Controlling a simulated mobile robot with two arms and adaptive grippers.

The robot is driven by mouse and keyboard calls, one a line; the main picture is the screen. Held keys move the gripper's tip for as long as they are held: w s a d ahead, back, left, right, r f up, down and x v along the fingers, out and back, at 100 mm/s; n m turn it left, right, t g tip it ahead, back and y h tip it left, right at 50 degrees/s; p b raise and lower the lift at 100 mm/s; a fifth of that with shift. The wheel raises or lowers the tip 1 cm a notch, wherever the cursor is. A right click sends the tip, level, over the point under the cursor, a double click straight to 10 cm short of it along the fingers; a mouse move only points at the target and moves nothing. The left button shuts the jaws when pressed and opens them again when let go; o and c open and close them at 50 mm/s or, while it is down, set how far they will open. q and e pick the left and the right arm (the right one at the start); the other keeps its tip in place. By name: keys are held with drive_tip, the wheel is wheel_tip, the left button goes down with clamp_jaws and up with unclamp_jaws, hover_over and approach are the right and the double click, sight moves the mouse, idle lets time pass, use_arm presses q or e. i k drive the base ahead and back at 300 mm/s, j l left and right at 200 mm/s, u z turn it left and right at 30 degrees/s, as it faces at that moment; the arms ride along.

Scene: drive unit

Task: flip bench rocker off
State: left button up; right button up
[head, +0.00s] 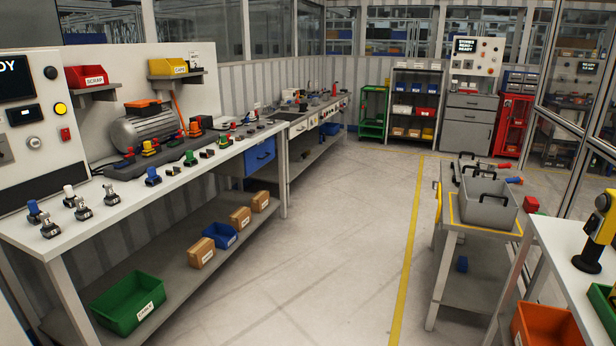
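A grey control panel (70,92) stands upright at the left end of the long workbench. A small red switch (65,134) sits on its lower right and may be the bench rocker; its position is too small to tell. A lit yellow round button (60,109) is above it, with a small display (24,115) to the left. A round metal switch (34,143) is lower left of the red one. Neither of my grippers is in view.
The long workbench (130,205) runs along the left with connectors, a motor (145,130) and bins. A green bin (128,303) is on its lower shelf. The floor (335,230) in the middle is clear. A side table with a grey tote (487,203) stands right.

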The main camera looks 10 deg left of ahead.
sight(64, 133)
drive_tip(key=i+l+u, duration=0.15)
drive_tip(key=i+u, duration=0.25)
drive_tip(key=i, duration=0.3)
drive_tip(key=i+l+u, duration=0.4)
drive_tip(key=i, duration=0.25)
drive_tip(key=i+l+u, duration=0.4)
drive_tip(key=i+l, duration=0.15)
drive_tip(key=i+l+u, duration=0.4)
drive_tip(key=l+u, duration=0.2)
drive_tip(key=i+l+u, duration=0.15)
drive_tip(key=l+u, duration=0.15)
drive_tip(key=i+l+u, duration=0.15)
drive_tip(key=l+u, duration=0.5)
drive_tip(key=l, duration=0.15)
drive_tip(key=l+u, duration=0.3)
drive_tip(key=i+l, duration=0.15)
drive_tip(key=i+l+u, duration=0.1)
drive_tip(key=l, duration=0.25)
drive_tip(key=i, duration=1.45)
drive_tip(key=k+l+z, duration=0.15)
drive_tip(key=k+z, duration=0.25)
drive_tip(key=k, duration=0.3)
